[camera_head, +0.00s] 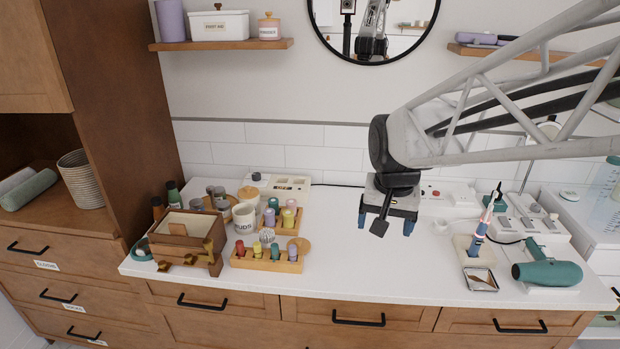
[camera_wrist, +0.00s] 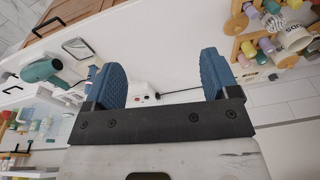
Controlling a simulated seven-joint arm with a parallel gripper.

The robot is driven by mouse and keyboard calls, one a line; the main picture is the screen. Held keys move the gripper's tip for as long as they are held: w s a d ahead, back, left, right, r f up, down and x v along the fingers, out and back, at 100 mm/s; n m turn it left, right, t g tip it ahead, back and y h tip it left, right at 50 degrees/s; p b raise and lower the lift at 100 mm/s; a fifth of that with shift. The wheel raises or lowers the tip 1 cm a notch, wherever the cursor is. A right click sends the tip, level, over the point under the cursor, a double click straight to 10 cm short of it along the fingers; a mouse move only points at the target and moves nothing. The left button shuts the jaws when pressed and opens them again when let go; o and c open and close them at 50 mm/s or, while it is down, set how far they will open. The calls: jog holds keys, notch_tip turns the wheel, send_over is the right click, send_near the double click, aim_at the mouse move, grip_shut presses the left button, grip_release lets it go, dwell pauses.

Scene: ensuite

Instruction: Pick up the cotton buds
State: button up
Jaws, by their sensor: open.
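My gripper (camera_head: 386,218) is open and empty above the counter, well to the right of the jar. In the wrist view both blue fingers of my gripper (camera_wrist: 161,75) are spread apart with nothing between them.
Wooden racks of coloured bottles (camera_head: 268,259) stand close in front of and right of the jar. A wooden box (camera_head: 188,235) stands to its left. A teal hair dryer (camera_head: 548,270) lies at the right. The counter's middle (camera_head: 350,255) is clear.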

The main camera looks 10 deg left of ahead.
jog(key=w+a+f, duration=0.3)
jog(key=w+a, duration=0.3)
jog(key=w+a+f, duration=0.3)
jog(key=w+a, duration=0.3)
jog(key=a, duration=0.1)
jog(key=m+g, duration=0.2)
send_over(266, 234)
jog(key=f, duration=1.1)
jog(key=shift+w+d+f, duration=0.1)
jog(key=shift+d, duration=0.15)
jog(key=shift+w+a+f, duration=0.1)
jog(key=shift+a+f, duration=0.2)
jog(key=shift+a, duration=0.05)
jog(key=shift+f, duration=1.3)
jog(key=shift+f, duration=2.6)
